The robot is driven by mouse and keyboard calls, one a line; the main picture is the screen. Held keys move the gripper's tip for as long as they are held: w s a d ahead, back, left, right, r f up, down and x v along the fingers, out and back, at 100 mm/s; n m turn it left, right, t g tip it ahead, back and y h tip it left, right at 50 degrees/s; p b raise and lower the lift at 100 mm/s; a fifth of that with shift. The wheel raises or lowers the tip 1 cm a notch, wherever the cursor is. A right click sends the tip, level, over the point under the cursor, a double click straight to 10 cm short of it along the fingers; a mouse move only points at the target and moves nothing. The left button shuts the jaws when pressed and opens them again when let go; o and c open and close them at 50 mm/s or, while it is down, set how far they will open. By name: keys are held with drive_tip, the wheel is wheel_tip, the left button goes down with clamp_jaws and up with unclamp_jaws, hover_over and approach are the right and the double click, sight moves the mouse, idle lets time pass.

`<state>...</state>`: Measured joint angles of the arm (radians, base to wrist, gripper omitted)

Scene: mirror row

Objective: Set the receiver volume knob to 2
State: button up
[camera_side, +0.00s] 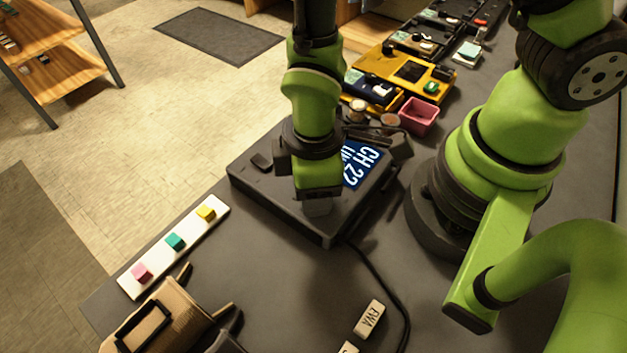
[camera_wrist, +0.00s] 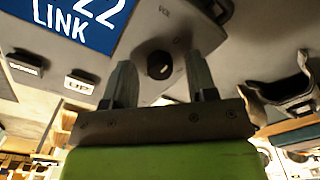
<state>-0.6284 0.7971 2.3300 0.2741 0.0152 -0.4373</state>
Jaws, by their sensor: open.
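The receiver is a dark box (camera_side: 250,182) with a blue screen (camera_side: 360,166) reading "CH 22" and "LINK". The screen also shows in part in the wrist view (camera_wrist: 75,20). The volume knob (camera_wrist: 159,65) is a small black round knob under the "VOL" lettering. Its setting is too small to read. My gripper (camera_wrist: 160,73) is open, with one finger on each side of the knob and a visible gap on both sides. In the side view my gripper (camera_side: 318,200) is low over the receiver's front part and hides the knob.
A key marked "UP" (camera_wrist: 79,85) lies left of the knob. A white strip (camera_side: 155,264) with pink, teal and yellow blocks lies left of the receiver. A black cable (camera_side: 385,278) runs toward the front. A pink bin (camera_side: 418,116) and yellow device (camera_side: 375,66) stand behind.

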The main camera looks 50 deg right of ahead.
drive_tip(key=shift+f, duration=0.1)
drive_tip(key=c, duration=0.9)
drive_tip(key=shift+m, duration=0.3)
drive_tip(key=m, duration=1.2)
drive_tip(key=shift+m, duration=0.3)
drive_tip(key=m, duration=0.4)
drive_tip(key=shift+m, duration=0.3)
